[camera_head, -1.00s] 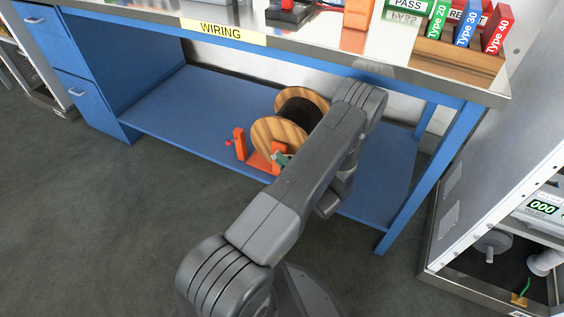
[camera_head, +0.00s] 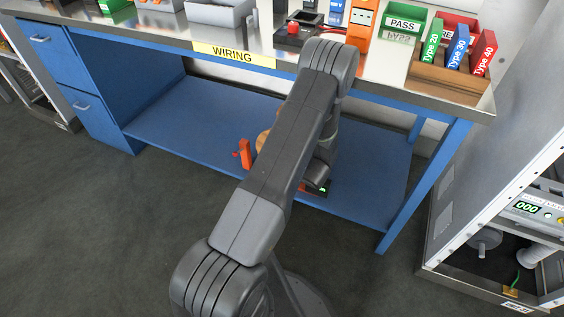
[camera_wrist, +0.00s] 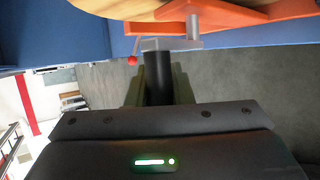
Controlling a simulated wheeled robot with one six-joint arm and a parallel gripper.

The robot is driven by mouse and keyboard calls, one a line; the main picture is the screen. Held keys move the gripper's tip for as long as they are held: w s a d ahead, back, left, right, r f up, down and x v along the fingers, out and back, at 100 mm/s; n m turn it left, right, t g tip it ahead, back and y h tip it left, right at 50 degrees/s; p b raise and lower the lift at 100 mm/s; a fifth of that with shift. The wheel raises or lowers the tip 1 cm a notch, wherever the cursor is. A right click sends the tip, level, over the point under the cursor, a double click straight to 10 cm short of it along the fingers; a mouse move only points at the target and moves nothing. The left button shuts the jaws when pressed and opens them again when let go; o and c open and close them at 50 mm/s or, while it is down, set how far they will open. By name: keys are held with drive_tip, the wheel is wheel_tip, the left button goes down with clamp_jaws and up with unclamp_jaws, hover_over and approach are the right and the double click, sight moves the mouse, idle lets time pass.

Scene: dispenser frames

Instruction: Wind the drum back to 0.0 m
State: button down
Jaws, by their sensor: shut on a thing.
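The wooden cable drum (camera_head: 262,141) is mostly hidden behind my arm on the lower shelf in the head view; its rim (camera_wrist: 150,8) crosses the top of the wrist view. Its orange stand (camera_head: 246,155) shows left of my arm, with a small red knob (camera_head: 236,154) beside it; the knob also shows in the wrist view (camera_wrist: 132,60). A grey crank arm (camera_wrist: 172,44) sits on the drum's shaft (camera_wrist: 193,25). My gripper (camera_wrist: 158,88) is shut on the black crank handle (camera_wrist: 157,72), one finger on each side. No length readout is visible.
The blue lower shelf (camera_head: 180,125) has free room left of the drum. The bench top (camera_head: 395,75) with boxes and bins overhangs it. A blue leg (camera_head: 425,185) and an equipment rack (camera_head: 490,210) stand to the right.

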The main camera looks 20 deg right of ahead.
drive_tip(key=shift+w+a+r+n+g+h+p, duration=0.1)
drive_tip(key=shift+w+a+n+g+h+p, duration=0.1)
drive_tip(key=shift+w+a+g+h+p, duration=0.35)
drive_tip(key=shift+w+a+n+g+h+p, duration=0.1)
drive_tip(key=shift+w+n+g+h+p, duration=0.2)
drive_tip(key=shift+g, duration=0.45)
drive_tip(key=shift+s, duration=0.15)
drive_tip(key=c, duration=1.3)
unclamp_jaws()
drive_tip(key=p+v, duration=0.2)
drive_tip(key=v, duration=1.1)
drive_tip(key=shift+s+r+p, duration=0.15)
drive_tip(key=shift+r+p, duration=0.15)
drive_tip(key=shift+f, duration=0.1)
